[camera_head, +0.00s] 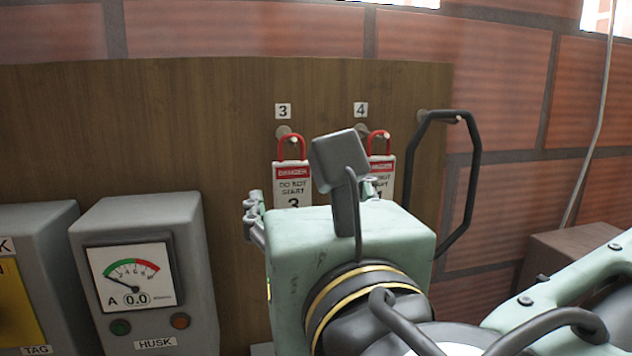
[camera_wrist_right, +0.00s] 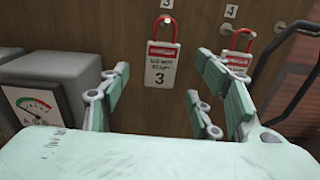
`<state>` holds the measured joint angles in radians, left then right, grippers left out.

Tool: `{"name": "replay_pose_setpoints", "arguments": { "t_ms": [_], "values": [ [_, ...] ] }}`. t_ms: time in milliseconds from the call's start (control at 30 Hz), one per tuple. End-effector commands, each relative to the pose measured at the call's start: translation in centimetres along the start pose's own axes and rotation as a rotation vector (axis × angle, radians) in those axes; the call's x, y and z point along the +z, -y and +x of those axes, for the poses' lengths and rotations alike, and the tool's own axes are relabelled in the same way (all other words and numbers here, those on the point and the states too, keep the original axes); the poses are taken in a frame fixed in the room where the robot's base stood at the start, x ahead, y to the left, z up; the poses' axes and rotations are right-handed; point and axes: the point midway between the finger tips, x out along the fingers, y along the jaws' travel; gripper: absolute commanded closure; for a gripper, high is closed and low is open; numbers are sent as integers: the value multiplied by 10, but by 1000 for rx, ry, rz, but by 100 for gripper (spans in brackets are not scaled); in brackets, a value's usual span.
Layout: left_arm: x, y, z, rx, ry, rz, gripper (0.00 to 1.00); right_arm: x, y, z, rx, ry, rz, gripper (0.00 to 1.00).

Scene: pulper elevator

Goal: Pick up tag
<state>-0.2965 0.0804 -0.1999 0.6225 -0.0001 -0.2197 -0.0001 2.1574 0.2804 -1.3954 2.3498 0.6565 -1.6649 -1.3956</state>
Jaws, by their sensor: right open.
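Two white tags with a red DANGER band and red shackle hang on pegs on a brown board. Tag 3 (camera_head: 292,172) hangs under the number 3 label, its lower end hidden by my right gripper; it shows whole in the right wrist view (camera_wrist_right: 161,66). Tag 4 (camera_head: 384,168) hangs under label 4, partly covered by my gripper. My right gripper (camera_head: 312,197) is open and empty in front of the board. In the wrist view its fingers (camera_wrist_right: 165,92) stand left and right of tag 3, apart from it. My left gripper is not in view.
A grey HUSK box (camera_head: 150,265) with a meter and two buttons stands left of my gripper, and another grey box (camera_head: 40,235) is further left. A black looped handle (camera_head: 474,170) hangs at the board's right edge. A brick wall (camera_head: 520,110) is behind.

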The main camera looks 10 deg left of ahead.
Motion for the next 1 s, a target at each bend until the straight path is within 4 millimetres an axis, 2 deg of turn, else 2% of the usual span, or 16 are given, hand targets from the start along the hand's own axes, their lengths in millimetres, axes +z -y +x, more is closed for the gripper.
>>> {"name": "replay_pose_setpoints", "arguments": {
  "t_ms": [367, 500, 667, 933, 1000],
  "values": [
    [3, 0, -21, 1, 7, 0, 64, 4, 1, 35, -5, 1, -12, 42],
    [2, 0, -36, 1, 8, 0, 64, 4, 2, 54, -5, 1, -11, 42],
    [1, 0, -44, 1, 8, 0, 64, 2, 3, 73, -6, 3, -11, 42],
    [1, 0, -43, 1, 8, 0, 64, -1, 2, 77, -3, 4, -11, 42],
    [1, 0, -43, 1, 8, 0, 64, -1, 2, 77, -3, 4, -11, 47]
  ]
}}
